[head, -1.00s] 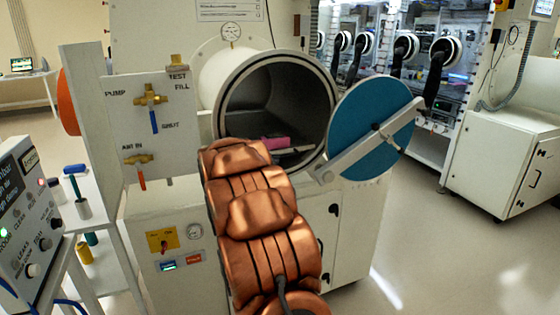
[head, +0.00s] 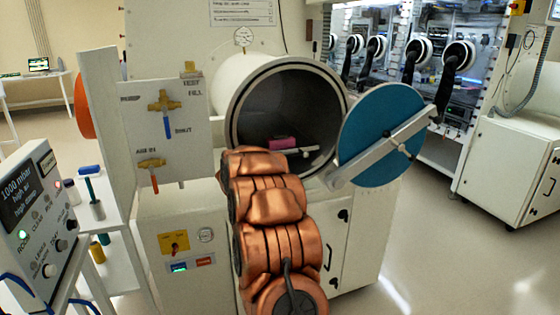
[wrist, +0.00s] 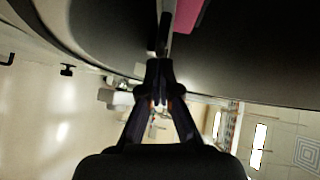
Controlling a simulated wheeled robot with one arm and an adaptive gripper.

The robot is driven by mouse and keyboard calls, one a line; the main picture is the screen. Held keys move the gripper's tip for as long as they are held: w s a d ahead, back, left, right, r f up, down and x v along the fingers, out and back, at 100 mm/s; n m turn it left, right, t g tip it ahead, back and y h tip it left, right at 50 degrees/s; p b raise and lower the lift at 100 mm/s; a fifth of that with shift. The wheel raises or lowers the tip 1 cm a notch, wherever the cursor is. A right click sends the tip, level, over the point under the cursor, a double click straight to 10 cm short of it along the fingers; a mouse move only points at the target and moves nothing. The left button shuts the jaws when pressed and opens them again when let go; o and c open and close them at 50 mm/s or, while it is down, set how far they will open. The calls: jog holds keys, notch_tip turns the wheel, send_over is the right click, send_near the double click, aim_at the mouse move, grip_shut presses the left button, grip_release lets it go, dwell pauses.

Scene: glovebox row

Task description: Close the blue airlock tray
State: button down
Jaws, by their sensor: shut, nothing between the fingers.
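The airlock (head: 232,110) is an open round chamber with a dark inside. Its round blue door (head: 372,125) is swung out to the right. Inside, a pale tray edge (head: 309,151) shows low in the opening, with a pink item (head: 282,143) above it. My arm hides part of the lower rim and tray. My gripper (wrist: 160,66) shows in the wrist view, shut and empty at the chamber mouth. The pink item (wrist: 188,16) and a thin grey strip lie just beyond its fingertips. I cannot tell whether they touch the tray.
A valve panel (head: 185,105) stands left of the airlock. A control box (head: 35,205) and a side table with small bottles are at the far left. Gloveboxes (head: 400,60) line the back right. The floor (head: 440,255) at right is clear.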

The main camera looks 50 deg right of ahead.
jog(key=s+b+v, duration=0.2)
jog(key=b+v, duration=0.1)
jog(key=v, duration=0.9)
jog(key=shift+s+r, duration=0.2)
jog(key=shift+s, duration=0.3)
